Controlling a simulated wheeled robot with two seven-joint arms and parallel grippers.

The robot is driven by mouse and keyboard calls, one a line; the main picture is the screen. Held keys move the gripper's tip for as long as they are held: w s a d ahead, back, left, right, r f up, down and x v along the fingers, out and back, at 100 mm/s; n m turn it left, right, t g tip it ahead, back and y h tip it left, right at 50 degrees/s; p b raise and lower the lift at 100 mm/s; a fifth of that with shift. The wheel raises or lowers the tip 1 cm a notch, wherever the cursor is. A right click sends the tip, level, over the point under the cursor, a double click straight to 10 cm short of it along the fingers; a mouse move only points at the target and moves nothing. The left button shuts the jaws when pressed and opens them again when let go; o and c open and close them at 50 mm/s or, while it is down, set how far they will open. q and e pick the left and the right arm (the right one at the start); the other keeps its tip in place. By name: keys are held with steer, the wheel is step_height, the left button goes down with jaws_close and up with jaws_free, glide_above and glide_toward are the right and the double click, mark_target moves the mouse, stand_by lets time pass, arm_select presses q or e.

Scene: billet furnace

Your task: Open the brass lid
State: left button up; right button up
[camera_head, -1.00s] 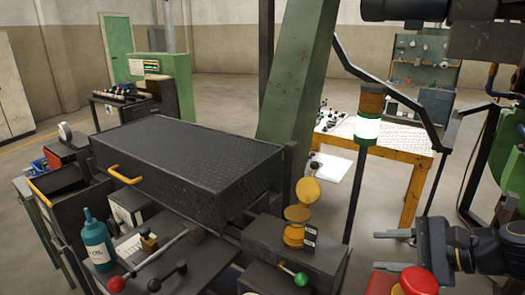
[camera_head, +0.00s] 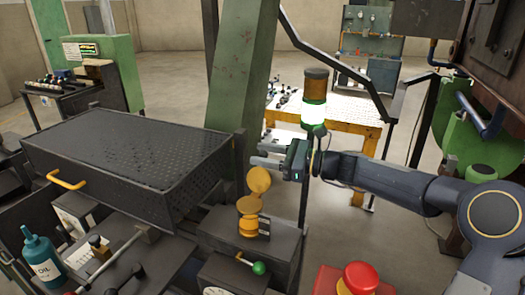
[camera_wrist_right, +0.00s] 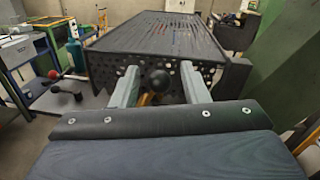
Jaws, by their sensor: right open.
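Two round brass pieces stand on a dark block right of the big black box: an upper disc (camera_head: 258,180), tilted up, and a lower brass cap (camera_head: 249,204) on a brass body. I cannot tell for sure which one is the lid. My right gripper (camera_head: 262,163) is open just above the upper disc, coming from the right. In the right wrist view, a black ball knob (camera_wrist_right: 158,80) shows between its two fingers (camera_wrist_right: 160,86), with a bit of brass below it. Contact is not clear. My left gripper is out of view.
The large black patterned box (camera_head: 130,155) with a yellow handle stands left of the gripper. A signal lamp (camera_head: 314,100) on a pole rises close behind my right wrist. A green-knobbed lever (camera_head: 258,268) and a red button (camera_head: 360,277) lie lower down. A green column (camera_head: 240,70) stands behind.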

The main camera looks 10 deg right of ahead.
steer(key=shift+w+a, duration=0.1)
steer(key=shift+a, duration=0.15)
jaws_close()
steer(key=shift+b, duration=0.3)
steer(key=shift+s+a+r+n+b, duration=0.1)
steer(key=shift+s+a+n+b, duration=0.35)
steer(key=shift+s+n+b, duration=0.5)
steer(key=shift+s+a+r+n+b, duration=0.1)
steer(key=shift+a+r+n+b, duration=0.2)
steer(key=shift+n+b, duration=0.2)
steer(key=shift+d, duration=0.1)
